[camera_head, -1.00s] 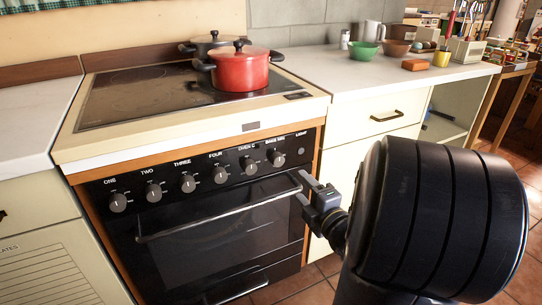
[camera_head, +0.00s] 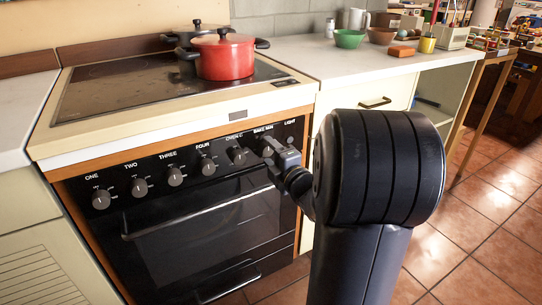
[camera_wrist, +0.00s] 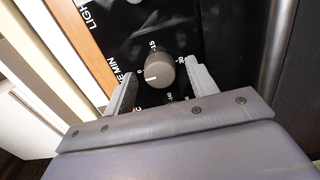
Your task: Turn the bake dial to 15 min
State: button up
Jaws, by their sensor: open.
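The bake dial (camera_wrist: 160,72) is a round grey knob on the black oven panel (camera_wrist: 190,20). In the wrist view its white mark points left, close to the 0 label; the 15 label is above the knob. My gripper (camera_wrist: 163,76) is open, with one finger on each side of the dial. A small gap shows beside the knob; contact cannot be told. In the head view my gripper (camera_head: 272,148) is at the right end of the knob row, below the bake label, and hides the dial.
Several other knobs, such as the oven knob (camera_head: 237,156), are in a row to the left. The oven door handle (camera_head: 195,212) juts out below. A red pot (camera_head: 226,56) stands on the cooktop (camera_head: 120,88). Tiled floor (camera_head: 470,230) is open at the right.

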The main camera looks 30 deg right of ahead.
jog(key=c, duration=1)
jog(key=shift+o, duration=0.2)
jog(key=shift+m, duration=0.4)
jog(key=m, duration=0.3)
jog(key=shift+m, duration=0.4)
jog(key=m+p, duration=0.1)
jog(key=m, duration=0.3)
jog(key=shift+m, duration=0.3)
jog(key=m+p, duration=0.1)
jog(key=m, duration=0.3)
jog(key=shift+p, duration=0.4)
jog(key=shift+m+p, duration=0.7)
jog(key=shift+m, duration=1.5)
